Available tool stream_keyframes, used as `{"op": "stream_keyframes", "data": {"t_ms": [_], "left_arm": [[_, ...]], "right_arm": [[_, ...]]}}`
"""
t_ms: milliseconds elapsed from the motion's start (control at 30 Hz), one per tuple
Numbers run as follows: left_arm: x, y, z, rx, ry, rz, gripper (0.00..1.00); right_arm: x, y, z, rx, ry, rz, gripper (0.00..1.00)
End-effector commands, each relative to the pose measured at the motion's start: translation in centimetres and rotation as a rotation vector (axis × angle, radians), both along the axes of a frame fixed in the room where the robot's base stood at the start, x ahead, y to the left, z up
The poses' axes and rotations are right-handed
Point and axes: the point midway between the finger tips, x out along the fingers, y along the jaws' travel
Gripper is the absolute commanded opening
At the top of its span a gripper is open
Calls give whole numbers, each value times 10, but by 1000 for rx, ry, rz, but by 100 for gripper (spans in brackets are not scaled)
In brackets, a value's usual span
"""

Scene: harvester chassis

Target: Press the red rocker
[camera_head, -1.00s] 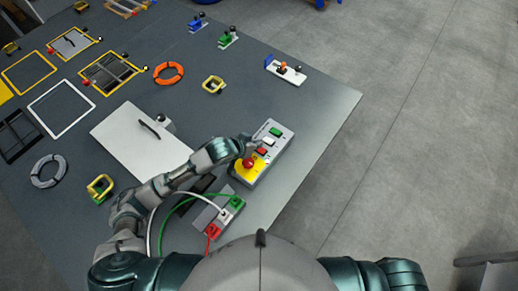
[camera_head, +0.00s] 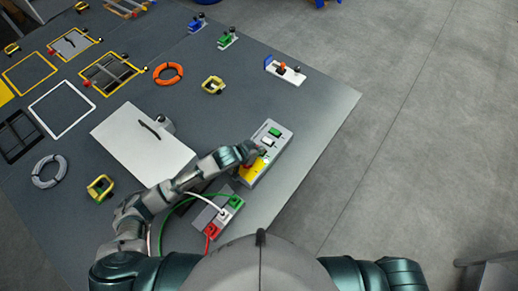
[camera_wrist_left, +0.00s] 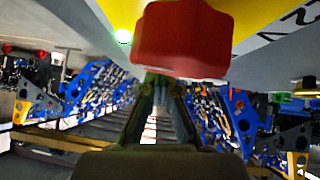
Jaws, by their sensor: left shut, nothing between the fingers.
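The grey control box (camera_head: 281,149) lies near the right edge of the table. It carries a green rocker (camera_head: 275,132), a white rocker (camera_head: 267,141) and a yellow section (camera_head: 248,173). My left gripper (camera_head: 254,152) is shut and empty, over the middle of the box. It covers most of the red mushroom button, and I cannot make out the red rocker clearly there. In the left wrist view a large red button (camera_wrist_left: 182,40) stands before the yellow panel (camera_wrist_left: 262,14), close to the shut fingers (camera_wrist_left: 158,85). Contact cannot be told. My right gripper is out of view.
A white panel with a handle (camera_head: 135,145) lies left of the box. A connector block with green, white and red plugs (camera_head: 222,214) and cables sits below my left forearm. A small switch base (camera_head: 292,74) stands further back. The table between is clear.

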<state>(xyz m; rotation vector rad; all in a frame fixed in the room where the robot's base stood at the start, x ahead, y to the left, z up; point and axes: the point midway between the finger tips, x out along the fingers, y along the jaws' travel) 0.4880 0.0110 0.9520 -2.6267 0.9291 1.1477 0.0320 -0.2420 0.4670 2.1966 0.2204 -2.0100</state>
Motion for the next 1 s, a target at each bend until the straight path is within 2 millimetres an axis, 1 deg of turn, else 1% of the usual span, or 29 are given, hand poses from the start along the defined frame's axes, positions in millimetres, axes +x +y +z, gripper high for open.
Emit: {"op": "stream_keyframes", "data": {"t_ms": [167, 500, 833, 933, 1000], "left_arm": [[0, 1, -1, 2, 3, 1, 0], [8, 12, 4, 2, 3, 1, 0], [9, 13, 4, 2, 1, 0, 0], [9, 13, 8, 1, 1, 1, 0], [10, 14, 15, 1, 1, 1, 0]], "right_arm": [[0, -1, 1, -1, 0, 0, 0], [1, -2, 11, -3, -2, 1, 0], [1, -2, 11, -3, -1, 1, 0], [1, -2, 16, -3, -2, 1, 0], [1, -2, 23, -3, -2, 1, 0]]}}
